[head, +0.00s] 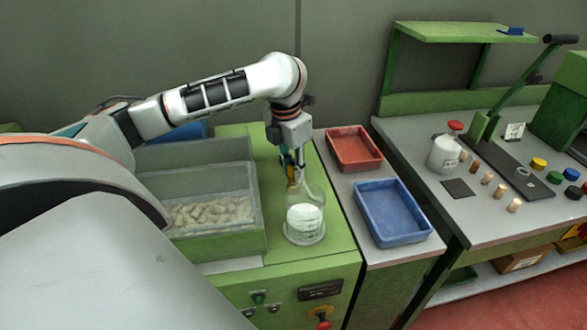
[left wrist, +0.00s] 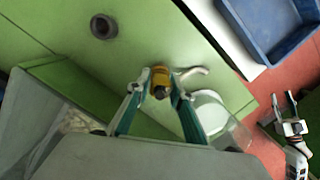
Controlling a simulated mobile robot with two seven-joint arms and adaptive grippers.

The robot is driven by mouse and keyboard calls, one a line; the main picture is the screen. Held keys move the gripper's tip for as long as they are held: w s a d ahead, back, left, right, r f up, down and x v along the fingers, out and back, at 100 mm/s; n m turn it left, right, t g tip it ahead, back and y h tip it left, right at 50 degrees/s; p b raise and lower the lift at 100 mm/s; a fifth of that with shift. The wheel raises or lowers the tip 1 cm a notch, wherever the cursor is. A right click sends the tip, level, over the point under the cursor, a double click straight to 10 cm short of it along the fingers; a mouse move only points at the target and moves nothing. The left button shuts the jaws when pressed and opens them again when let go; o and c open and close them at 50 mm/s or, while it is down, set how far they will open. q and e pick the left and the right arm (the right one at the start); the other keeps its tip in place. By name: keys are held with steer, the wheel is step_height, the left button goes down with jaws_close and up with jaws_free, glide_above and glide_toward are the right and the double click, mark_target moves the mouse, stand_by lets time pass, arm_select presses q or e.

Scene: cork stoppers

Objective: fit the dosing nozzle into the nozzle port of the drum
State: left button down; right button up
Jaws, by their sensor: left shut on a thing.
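My left gripper (head: 291,168) reaches down over the green machine top (head: 236,132), just behind a clear vessel with white contents (head: 305,215). In the left wrist view its teal fingers are shut on the dosing nozzle (left wrist: 161,80), which has a yellow collar and a pale bent spout pointing right. The nozzle is too small to make out well in the head view. A dark round ring, which looks like the nozzle port (left wrist: 103,26), sits on the green surface, apart from the nozzle and up-left of it. In the head view I cannot make out this ring.
A clear-walled bin of corks (head: 210,212) stands left of the vessel. A red tray (head: 354,166) and a blue tray (head: 428,232) lie to the right. Farther right is a grey bench (head: 415,150) with a white container, corks and coloured caps.

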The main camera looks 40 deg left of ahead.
arm_select(q)
steer(key=shift+f, duration=0.7)
stand_by(0.3)
steer(key=c, duration=1.7)
jaws_free()
steer(key=shift+r, duration=0.1)
steer(key=r, duration=0.7)
steer(key=s+r, duration=0.1)
steer(key=r, duration=0.2)
steer(key=shift+s+a+r, duration=0.1)
steer(key=shift+a+r, duration=0.05)
steer(key=shift+r, duration=0.05)
steer(key=shift+s+r, duration=0.1)
steer(key=shift+r, duration=0.55)
